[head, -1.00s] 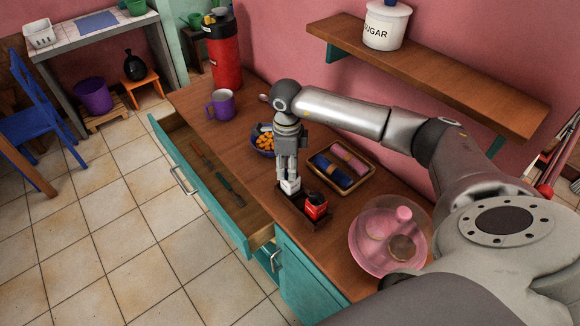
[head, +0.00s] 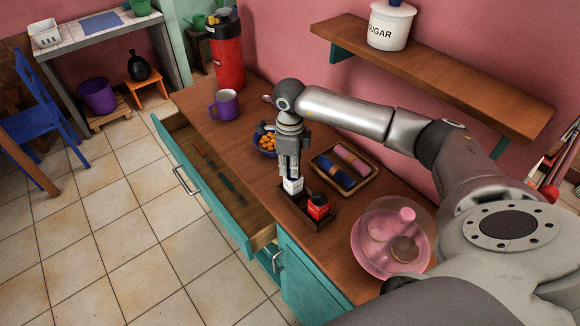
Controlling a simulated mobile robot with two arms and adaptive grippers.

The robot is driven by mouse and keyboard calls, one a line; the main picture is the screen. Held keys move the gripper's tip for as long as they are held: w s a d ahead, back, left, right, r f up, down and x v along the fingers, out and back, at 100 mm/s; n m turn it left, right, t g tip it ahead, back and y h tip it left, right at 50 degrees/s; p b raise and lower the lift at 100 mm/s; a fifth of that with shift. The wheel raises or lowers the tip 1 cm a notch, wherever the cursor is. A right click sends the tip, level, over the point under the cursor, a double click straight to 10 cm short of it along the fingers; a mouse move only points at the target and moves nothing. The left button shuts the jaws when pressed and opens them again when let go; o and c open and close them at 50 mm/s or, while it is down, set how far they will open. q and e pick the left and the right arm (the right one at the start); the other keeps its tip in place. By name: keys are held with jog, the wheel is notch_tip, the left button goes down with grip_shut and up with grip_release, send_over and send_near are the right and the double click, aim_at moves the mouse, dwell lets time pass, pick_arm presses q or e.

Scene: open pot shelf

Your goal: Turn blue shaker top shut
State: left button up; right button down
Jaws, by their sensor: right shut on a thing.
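My right gripper (head: 290,170) points down from above and is shut on the top of a small white shaker (head: 293,186) at the left end of a dark wooden caddy (head: 294,215). A bluish patch shows low on the shaker's right side, so I take it as the blue shaker. Its top is hidden by the fingers, so I cannot tell how far it is turned. A red shaker (head: 318,207) with a dark top stands beside it in the caddy. My left gripper is not in view.
Behind the caddy is a tray of rolled cloths (head: 344,166). A bowl of orange pieces (head: 266,142) is at the left, a pink covered dish (head: 391,240) at the right. An open drawer (head: 205,190) juts out in front. A shelf (head: 430,75) hangs above.

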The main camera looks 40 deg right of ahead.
jog(key=m+b, duration=0.1)
jog(key=m, duration=0.2)
jog(key=shift+w+d+f+b, duration=0.1)
jog(key=shift+f+b, duration=0.05)
jog(key=shift+b, duration=0.25)
jog(key=m+b, duration=0.1)
jog(key=m, duration=0.3)
jog(key=shift+d+m+b, duration=0.15)
jog(key=shift+m+b, duration=0.2)
jog(key=shift+m, duration=0.05)
jog(key=m+b, duration=0.1)
jog(key=m, duration=0.3)
jog(key=shift+d, duration=0.2)
jog(key=shift+d+m+b, duration=0.15)
jog(key=shift+m+b, duration=0.25)
jog(key=shift+m, duration=2.1)
jog(key=c, duration=1.5)
grip_release()
jog(key=shift+r, duration=0.25)
